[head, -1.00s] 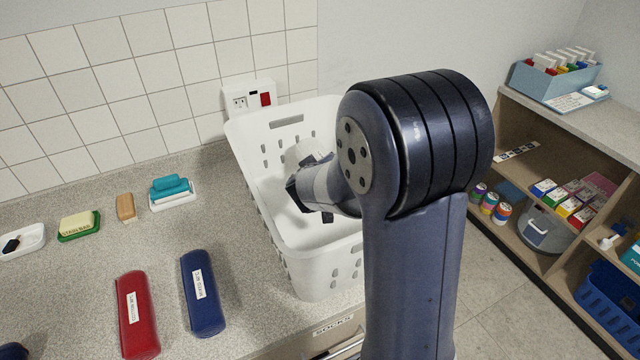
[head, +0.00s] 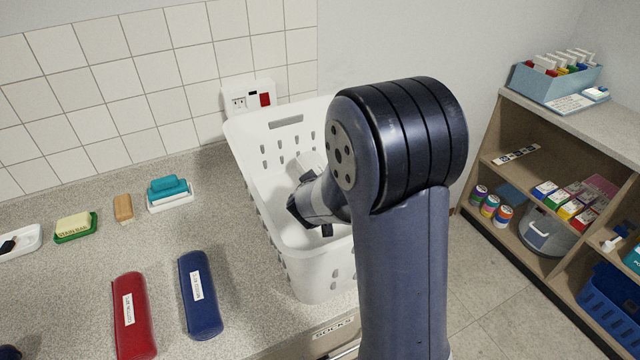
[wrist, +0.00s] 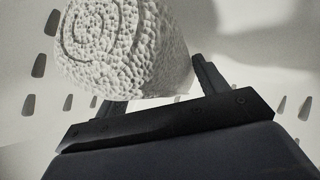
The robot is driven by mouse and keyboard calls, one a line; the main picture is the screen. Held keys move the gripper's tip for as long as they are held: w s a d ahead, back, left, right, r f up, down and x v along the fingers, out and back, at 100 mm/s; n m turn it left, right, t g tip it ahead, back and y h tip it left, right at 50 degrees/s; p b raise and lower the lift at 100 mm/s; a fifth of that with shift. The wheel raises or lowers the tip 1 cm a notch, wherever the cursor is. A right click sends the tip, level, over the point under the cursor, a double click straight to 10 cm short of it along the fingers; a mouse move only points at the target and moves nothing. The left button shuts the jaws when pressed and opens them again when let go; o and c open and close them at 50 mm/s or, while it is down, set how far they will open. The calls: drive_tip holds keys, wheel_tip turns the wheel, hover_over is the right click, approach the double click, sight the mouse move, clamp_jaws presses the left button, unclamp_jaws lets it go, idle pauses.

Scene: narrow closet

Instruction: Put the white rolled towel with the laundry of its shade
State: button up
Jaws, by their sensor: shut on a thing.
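The white rolled towel (wrist: 125,48) fills the upper left of the wrist view, its spiral end facing the camera. My gripper (wrist: 155,85) is shut on it, with a dark finger on each side. In the head view my gripper (head: 308,208) is down inside the white laundry basket (head: 318,262), and a bit of the white towel (head: 311,160) shows beyond it. The basket stands on the counter and has slotted walls, which also show in the wrist view (wrist: 45,110). My arm hides the basket's right side. I cannot tell whether the towel touches the basket floor.
Red (head: 134,315) and blue (head: 201,295) labelled rolls lie on the counter left of the basket. Soap dishes, including one with a teal stack (head: 170,193), stand farther back. A wall socket (head: 249,97) is behind the basket. Shelves (head: 520,175) stand at the right.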

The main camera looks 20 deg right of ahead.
drive_tip(key=shift+f+b, duration=0.35)
drive_tip(key=shift+b, duration=0.2)
drive_tip(key=o, duration=1.1)
drive_tip(key=shift+r, duration=0.1)
drive_tip(key=r+p, duration=0.1)
drive_tip(key=p, duration=0.2)
drive_tip(key=shift+r, duration=0.25)
drive_tip(key=shift+s+a+b, duration=0.2)
drive_tip(key=shift+s+b, duration=0.15)
drive_tip(key=shift+b, duration=0.05)
drive_tip(key=b+v, duration=0.1)
drive_tip(key=v, duration=1)
drive_tip(key=shift+s+d, duration=0.1)
